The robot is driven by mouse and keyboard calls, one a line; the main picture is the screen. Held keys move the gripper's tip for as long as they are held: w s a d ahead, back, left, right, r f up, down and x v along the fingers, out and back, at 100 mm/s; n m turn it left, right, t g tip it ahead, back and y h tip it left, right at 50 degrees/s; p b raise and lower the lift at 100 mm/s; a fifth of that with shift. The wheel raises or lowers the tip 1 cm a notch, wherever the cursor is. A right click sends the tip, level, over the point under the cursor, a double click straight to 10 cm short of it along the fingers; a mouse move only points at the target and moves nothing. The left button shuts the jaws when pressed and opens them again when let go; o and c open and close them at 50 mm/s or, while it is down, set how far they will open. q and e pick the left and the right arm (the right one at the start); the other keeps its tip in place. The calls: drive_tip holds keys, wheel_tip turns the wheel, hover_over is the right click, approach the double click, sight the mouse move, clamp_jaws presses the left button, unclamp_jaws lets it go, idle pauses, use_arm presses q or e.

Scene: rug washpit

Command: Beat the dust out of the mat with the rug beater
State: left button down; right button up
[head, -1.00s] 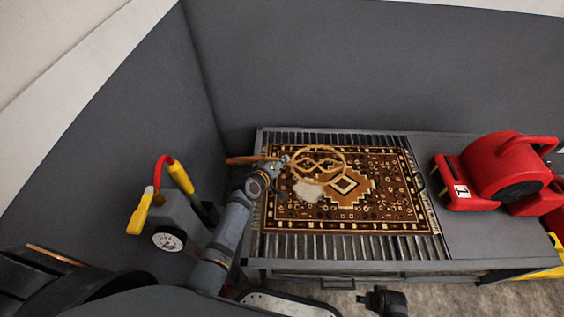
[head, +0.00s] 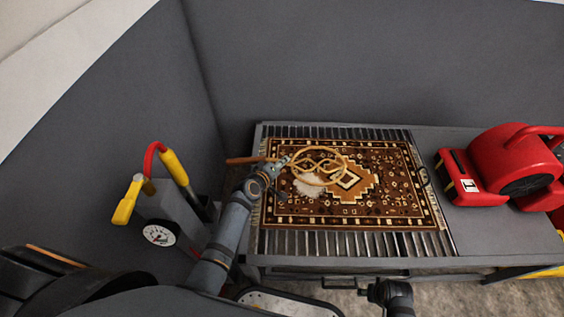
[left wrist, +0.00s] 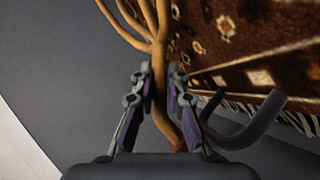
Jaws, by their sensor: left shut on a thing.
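The patterned brown mat (head: 390,200) lies flat on the slatted rack of the bench. A pale dust patch (head: 308,186) shows on its left part. The rug beater (head: 322,150) is a looped cane tool with its handle pointing left. My left gripper (head: 283,162) is shut on the beater's handle near the loops, and the loops are over the mat's upper left part. I cannot tell whether the loops touch the mat. The left wrist view shows the handle (left wrist: 159,85) between the fingers.
A red blower (head: 500,165) stands on the bench's right side. A grey unit with a round gauge (head: 160,235) and yellow-and-red handles stands left of the bench. Grey walls close off the back and left. A dark hook shows beside the mat in the left wrist view (left wrist: 250,130).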

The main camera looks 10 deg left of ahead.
use_arm(q)
drive_tip(key=shift+r+p, duration=1.9)
drive_tip(key=shift+p, duration=0.8)
drive_tip(key=shift+f, duration=0.15)
use_arm(e)
wheel_tip(320, 180, up, 3)
drive_tip(key=shift+r, duration=0.2)
use_arm(q)
wheel_tip(320, 180, down, 5)
drive_tip(key=b, duration=0.5)
drive_tip(key=shift+w, duration=0.1)
use_arm(e)
wheel_tip(320, 180, down, 5)
use_arm(q)
wheel_tip(320, 180, up, 5)
drive_tip(key=p, duration=0.5)
use_arm(e)
wheel_tip(320, 180, up, 5)
drive_tip(key=shift+r, duration=0.15)
